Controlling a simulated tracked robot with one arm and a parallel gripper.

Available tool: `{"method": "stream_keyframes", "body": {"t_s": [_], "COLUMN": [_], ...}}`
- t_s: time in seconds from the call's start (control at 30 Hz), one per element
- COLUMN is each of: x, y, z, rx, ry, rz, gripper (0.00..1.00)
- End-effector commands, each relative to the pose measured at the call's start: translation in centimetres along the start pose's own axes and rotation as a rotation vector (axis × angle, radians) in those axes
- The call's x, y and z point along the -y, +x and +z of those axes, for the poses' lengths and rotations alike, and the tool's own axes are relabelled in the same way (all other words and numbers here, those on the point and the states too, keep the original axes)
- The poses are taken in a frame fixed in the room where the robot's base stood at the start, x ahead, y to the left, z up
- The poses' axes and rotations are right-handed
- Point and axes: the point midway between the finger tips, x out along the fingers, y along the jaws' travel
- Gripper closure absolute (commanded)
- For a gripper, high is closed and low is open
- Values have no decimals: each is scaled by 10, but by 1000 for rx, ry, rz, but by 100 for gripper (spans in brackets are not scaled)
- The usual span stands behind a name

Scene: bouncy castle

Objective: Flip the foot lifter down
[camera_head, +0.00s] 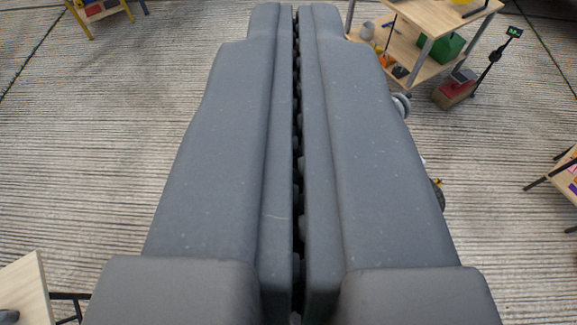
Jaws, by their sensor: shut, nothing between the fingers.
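My gripper (296,14) fills the middle of the view, its two long grey fingers side by side and pointing away toward the top edge. The fingers are shut with only a thin dark seam between them, and nothing is held. I cannot make out a foot lifter for certain. Small metal parts (402,104) show just past the right finger, and a small dark and yellow part (437,192) shows lower along it. The rest of whatever they belong to is hidden behind my gripper.
A wooden table with a lower shelf (432,68) stands at the upper right, with a green box (440,47). A reddish-brown box (453,95) stands beside it, near a dark post with a green-lettered sign (514,32). Table corners show at lower left (25,290) and right (563,175). Ribbed floor (90,150) at left is clear.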

Motion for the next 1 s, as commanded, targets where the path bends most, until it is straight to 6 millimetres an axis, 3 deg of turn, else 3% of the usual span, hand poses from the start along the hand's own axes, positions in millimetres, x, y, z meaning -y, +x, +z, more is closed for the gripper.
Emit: {"method": "stream_keyframes", "body": {"t_s": [0.2,0.27,0.37,0.7,1.0], "x": [0,-1,-1,-10,-27], "y": [7,17,48,177,261], "z": [5,13,39,178,313], "rx": [13,33,95,415,680], "ry": [23,62,182,861,1513], "rz": [-9,-24,-63,-184,-158], "gripper": [100,100,100,100,100]}}
